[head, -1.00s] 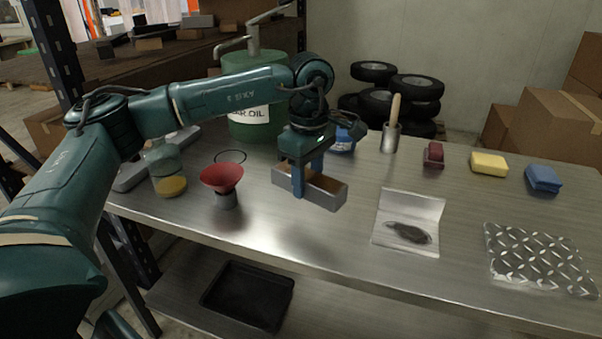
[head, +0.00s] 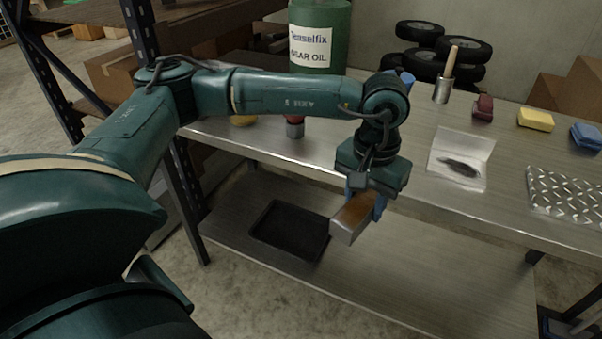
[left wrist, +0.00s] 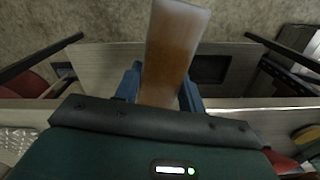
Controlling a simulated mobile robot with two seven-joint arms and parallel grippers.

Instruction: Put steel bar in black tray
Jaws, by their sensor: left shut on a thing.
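My left gripper (head: 366,200) is shut on the steel bar (head: 351,219), a rectangular bar with brownish reflections. It holds the bar in front of the table's front edge, below the tabletop level. The bar (left wrist: 172,55) also shows in the left wrist view between the blue fingers (left wrist: 158,88). The black tray (head: 290,231) lies empty on the lower shelf, to the left of the bar in the head view. In the left wrist view the tray (left wrist: 208,69) shows to the right of the bar. My right gripper is not in view.
The steel tabletop's front edge (head: 430,195) runs above the lower shelf (head: 400,285), which is bare to the right of the tray. A dark rack post (head: 188,200) stands left. A tread plate (head: 568,193), a clear sheet with a dark item (head: 460,160) and sponges lie on top.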

